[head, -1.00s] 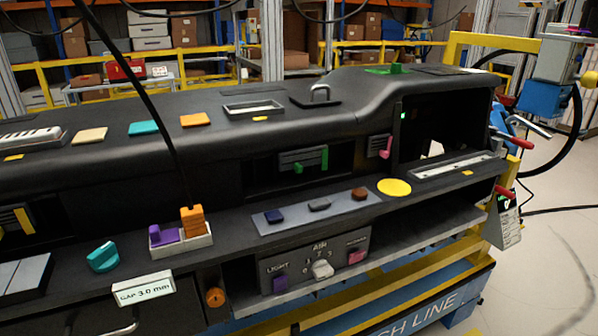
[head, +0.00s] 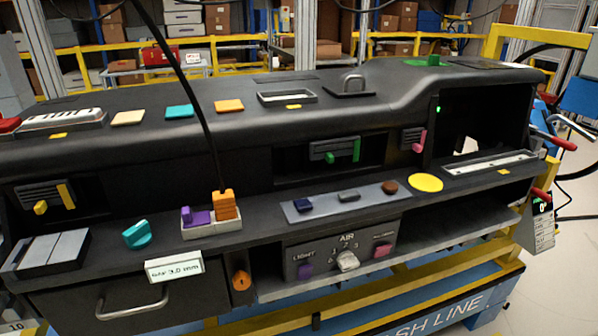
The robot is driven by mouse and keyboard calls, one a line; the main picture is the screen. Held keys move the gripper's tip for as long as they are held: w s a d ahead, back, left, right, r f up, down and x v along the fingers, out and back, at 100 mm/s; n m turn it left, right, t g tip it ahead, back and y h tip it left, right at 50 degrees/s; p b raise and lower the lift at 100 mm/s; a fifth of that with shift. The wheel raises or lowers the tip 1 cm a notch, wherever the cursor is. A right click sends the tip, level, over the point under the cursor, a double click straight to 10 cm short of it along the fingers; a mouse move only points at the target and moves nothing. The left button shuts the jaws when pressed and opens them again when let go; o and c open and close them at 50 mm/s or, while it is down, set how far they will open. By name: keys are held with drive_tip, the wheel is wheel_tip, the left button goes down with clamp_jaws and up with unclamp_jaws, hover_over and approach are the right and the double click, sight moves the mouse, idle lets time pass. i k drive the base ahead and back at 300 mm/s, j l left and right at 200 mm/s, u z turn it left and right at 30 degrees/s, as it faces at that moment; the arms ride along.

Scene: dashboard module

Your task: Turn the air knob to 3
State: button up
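The air knob (head: 347,262) is a small white knob on the grey control panel (head: 325,262), low on the dashboard's front, right of centre in the head view. The word AIR and small numbers up to 3 are printed above and around it. The knob is too small to tell for certain which number it points to. A purple button (head: 305,272) under the LIGHT label sits to its left, and a pink button (head: 382,250) to its right. My gripper is not in view.
Above the panel, a ledge holds a strip with several small coloured buttons (head: 345,199) and a yellow disc (head: 426,183). An orange knob (head: 241,280) and a drawer handle (head: 132,303) lie left. An open shelf lies right of the panel.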

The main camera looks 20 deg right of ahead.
sight(346, 260)
drive_tip(key=k, duration=0.15)
drive_tip(key=k+l+z, duration=0.1)
drive_tip(key=z, duration=0.15)
drive_tip(key=k+l+z, duration=0.15)
drive_tip(key=k+z, duration=0.15)
drive_tip(key=z, duration=1.05)
